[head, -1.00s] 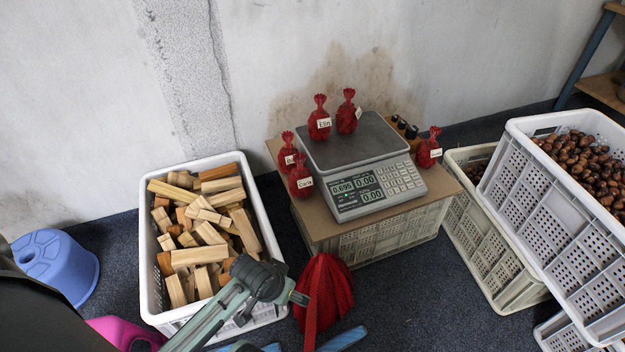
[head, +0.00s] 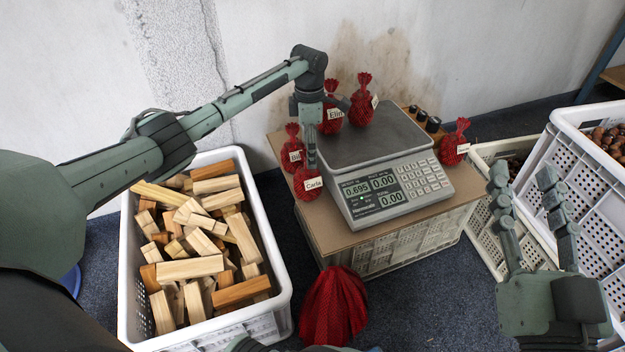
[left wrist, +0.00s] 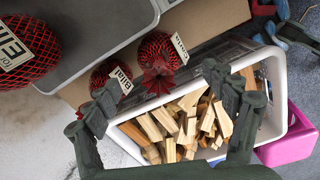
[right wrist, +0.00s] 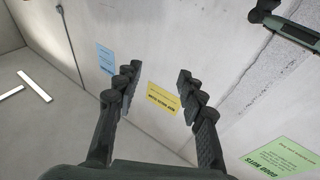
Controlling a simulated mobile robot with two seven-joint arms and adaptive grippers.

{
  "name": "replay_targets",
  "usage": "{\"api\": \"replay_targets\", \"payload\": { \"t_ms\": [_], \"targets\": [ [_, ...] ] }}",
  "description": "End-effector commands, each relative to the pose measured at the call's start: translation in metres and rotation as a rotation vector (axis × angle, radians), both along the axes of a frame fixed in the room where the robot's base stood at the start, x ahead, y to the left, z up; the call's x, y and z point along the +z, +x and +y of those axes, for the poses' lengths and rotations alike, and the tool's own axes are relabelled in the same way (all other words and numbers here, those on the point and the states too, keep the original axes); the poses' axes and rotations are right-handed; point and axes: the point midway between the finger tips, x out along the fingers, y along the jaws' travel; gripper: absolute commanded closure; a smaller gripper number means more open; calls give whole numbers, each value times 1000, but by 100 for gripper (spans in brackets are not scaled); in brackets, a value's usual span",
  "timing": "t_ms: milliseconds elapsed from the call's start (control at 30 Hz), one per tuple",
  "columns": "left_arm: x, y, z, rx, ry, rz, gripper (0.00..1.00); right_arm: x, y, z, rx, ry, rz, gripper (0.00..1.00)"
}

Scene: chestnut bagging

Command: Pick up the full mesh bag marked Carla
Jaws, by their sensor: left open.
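The red mesh bag marked Carla (head: 307,184) stands full on the brown board beside the scale's front left corner. In the left wrist view the Carla bag (left wrist: 158,50) shows between the fingers, its tied top toward the camera. My left gripper (head: 311,140) is above it, pointing down, open and apparently empty; its open fingers (left wrist: 163,88) also show in the left wrist view. Whether they touch the bag cannot be told. My right gripper (head: 523,176) is open and empty at the right; in the right wrist view (right wrist: 157,72) it faces a wall.
A red bag with a white label (head: 293,150) stands close behind Carla. The bag marked Elin (head: 331,117) and another bag (head: 360,105) stand on the scale (head: 388,195). One more bag (head: 454,145) stands right of it. A wood-block crate (head: 127,290) is front left.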

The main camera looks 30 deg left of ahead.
Motion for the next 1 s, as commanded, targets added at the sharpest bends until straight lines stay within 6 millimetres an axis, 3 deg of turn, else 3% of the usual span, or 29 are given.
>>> {"api": "replay_targets", "payload": {
  "t_ms": [333,633,933,1000],
  "targets": [
    [-24,1,8,66,3,13,16,29,-11,1,9,70,-157,60],
    [-66,-3,8,65,2,11,16,55,-23,-10,-7,134,-358,60],
    [-70,-3,8,63,2,10,16,62,-26,-12,-10,144,-391,60],
    [-70,-3,8,63,2,10,22,61,-26,-12,-10,144,-391,60]
  ]
}}
